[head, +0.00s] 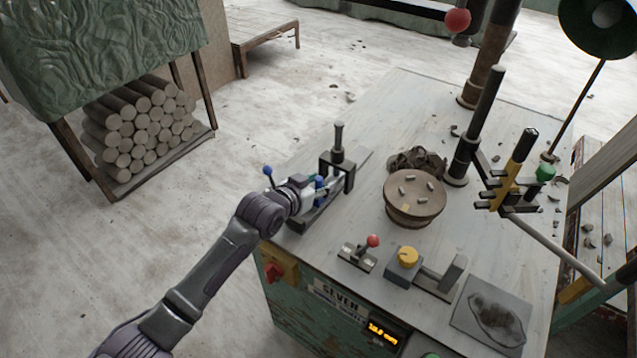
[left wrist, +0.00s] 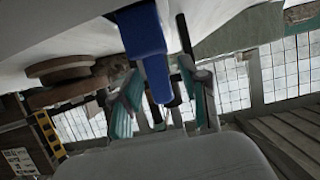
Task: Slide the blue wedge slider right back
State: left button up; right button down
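A blue part (head: 320,183), which looks like the wedge slider, shows beside a black bridge-shaped frame (head: 338,168) over a sloping metal rail (head: 318,217) on the bench. My left gripper (head: 313,187) is at this blue part and hides much of it. In the left wrist view a blue block (left wrist: 146,42) comes down from the top between the two teal-padded fingers of my left gripper (left wrist: 165,100). The fingers stand apart, with a gap seeming to show beside the block. A small blue ball (head: 267,170) shows just left of the gripper. My right gripper is not in view.
On the bench top (head: 420,110) stand a round wooden block (head: 413,208), a red-knobbed lever (head: 372,241), a yellow knob (head: 408,256) and a dark post (head: 475,130). A red switch (head: 274,271) is on the bench's front. Stacked clay rolls (head: 140,130) stand at left.

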pick_arm(q)
jog(key=v, duration=1.2)
jog(key=shift+f, duration=0.1)
